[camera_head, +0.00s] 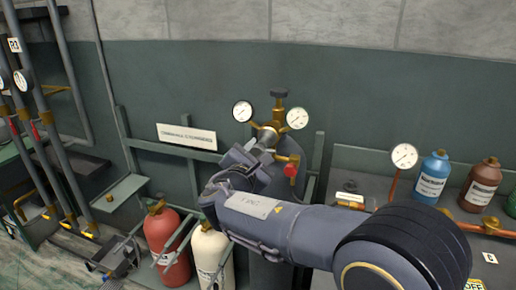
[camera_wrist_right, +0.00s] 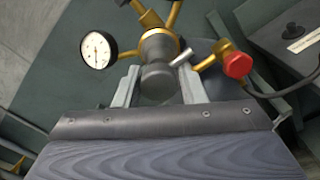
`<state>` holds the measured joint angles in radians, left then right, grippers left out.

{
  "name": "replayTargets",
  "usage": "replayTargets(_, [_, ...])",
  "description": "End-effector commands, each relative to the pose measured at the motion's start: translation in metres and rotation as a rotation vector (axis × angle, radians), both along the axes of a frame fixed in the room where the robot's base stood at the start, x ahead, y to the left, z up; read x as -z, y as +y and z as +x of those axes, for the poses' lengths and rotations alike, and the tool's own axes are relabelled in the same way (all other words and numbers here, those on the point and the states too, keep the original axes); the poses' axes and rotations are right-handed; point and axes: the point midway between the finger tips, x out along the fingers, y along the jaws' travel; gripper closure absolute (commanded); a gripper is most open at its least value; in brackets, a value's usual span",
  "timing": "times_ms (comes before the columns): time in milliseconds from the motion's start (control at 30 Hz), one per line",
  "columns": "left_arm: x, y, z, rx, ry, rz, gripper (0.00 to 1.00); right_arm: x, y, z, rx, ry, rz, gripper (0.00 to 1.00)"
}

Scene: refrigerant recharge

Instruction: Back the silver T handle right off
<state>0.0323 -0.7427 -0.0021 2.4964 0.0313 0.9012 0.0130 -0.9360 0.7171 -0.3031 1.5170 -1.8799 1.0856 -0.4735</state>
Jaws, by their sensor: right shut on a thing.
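The silver T handle (camera_wrist_right: 158,80) sits at the front of a brass regulator body (camera_wrist_right: 160,44) in the right wrist view. Its grey hub lies between the two fingers of my right gripper (camera_wrist_right: 160,90), and a short silver bar sticks out to the upper right. My right gripper (camera_head: 264,141) is shut on the handle, in front of the regulator in the head view. The gripper hides most of the handle there. My left gripper is not in view.
Two gauges (camera_head: 242,110) (camera_head: 297,118) flank the regulator. A red knob (camera_head: 290,170) sits close to the right of the gripper. A red cylinder (camera_head: 167,240) and a cream cylinder (camera_head: 208,250) stand below left. A bench with bottles (camera_head: 433,176) is at right.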

Motion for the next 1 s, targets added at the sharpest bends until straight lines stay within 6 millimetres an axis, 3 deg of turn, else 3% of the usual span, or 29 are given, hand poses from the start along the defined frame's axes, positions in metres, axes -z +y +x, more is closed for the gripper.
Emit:
replayTargets(567, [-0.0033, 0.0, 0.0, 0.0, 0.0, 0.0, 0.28, 0.0003, 0.0001, 0.0004, -0.002, 0.014, -0.063, 0.85])
replayTargets(600, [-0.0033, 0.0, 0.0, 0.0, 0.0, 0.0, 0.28, 0.0003, 0.0001, 0.0004, -0.002, 0.014, -0.063, 0.61])
replayTargets(700, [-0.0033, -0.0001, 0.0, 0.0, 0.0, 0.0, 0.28, 0.0002, 0.0002, 0.0004, -0.002, 0.014, -0.061, 0.48])
replayTargets(1000, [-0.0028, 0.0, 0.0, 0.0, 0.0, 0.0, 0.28, -0.0003, 0.0011, -0.0015, -0.002, 0.013, -0.054, 0.48])
